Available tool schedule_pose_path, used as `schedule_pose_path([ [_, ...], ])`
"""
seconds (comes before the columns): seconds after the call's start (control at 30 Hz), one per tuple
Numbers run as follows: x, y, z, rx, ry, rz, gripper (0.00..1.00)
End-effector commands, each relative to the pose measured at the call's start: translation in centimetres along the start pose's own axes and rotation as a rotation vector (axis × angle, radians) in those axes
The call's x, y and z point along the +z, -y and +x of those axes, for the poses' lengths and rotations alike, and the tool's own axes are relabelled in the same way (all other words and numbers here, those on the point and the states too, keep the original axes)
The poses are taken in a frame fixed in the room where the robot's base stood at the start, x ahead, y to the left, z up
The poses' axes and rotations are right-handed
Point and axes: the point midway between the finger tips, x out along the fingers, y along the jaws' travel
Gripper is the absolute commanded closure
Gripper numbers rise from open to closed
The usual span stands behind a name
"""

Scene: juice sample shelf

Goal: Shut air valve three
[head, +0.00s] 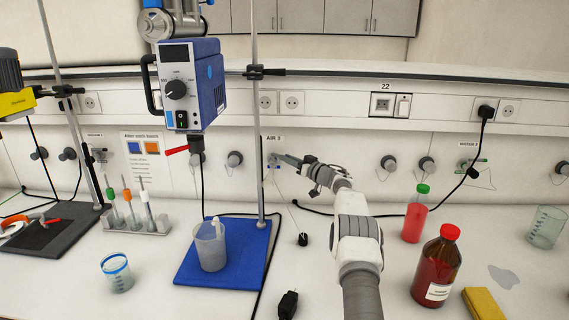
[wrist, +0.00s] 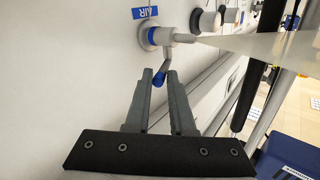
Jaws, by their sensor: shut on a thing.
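The valve (head: 272,160) is on the white wall panel under the "AIR 3" label (head: 273,138). In the wrist view the valve (wrist: 151,36) has a grey body with a blue ring, below a blue "AIR" tag (wrist: 145,12). A grey nozzle points right from it. Its lever (wrist: 167,52) hangs down and ends in a blue tip between my fingers. My gripper (wrist: 160,76) is shut on this lever; in the head view my gripper (head: 284,159) reaches the valve from the right and partly hides it.
A stand on a blue base (head: 196,271) with a beaker (head: 210,245) and blue stirrer (head: 190,88) is left of my arm. A red-capped brown bottle (head: 437,268) and green-capped bottle (head: 415,214) stand to the right. More grey wall fittings (head: 390,163) line the panel.

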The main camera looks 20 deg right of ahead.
Motion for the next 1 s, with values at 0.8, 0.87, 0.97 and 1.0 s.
schedule_pose_path([
  [0.8, 0.2, 1.3, 0.2, -0.091, 0.038, -0.005, 1.00],
  [0.87, 0.3, 1.3, 0.2, -0.092, 0.038, -0.005, 0.82],
  [0.97, 0.3, 1.4, 0.2, -0.093, 0.038, -0.005, 0.64],
  [1.0, 0.3, 1.4, 0.2, -0.094, 0.038, -0.005, 0.57],
])
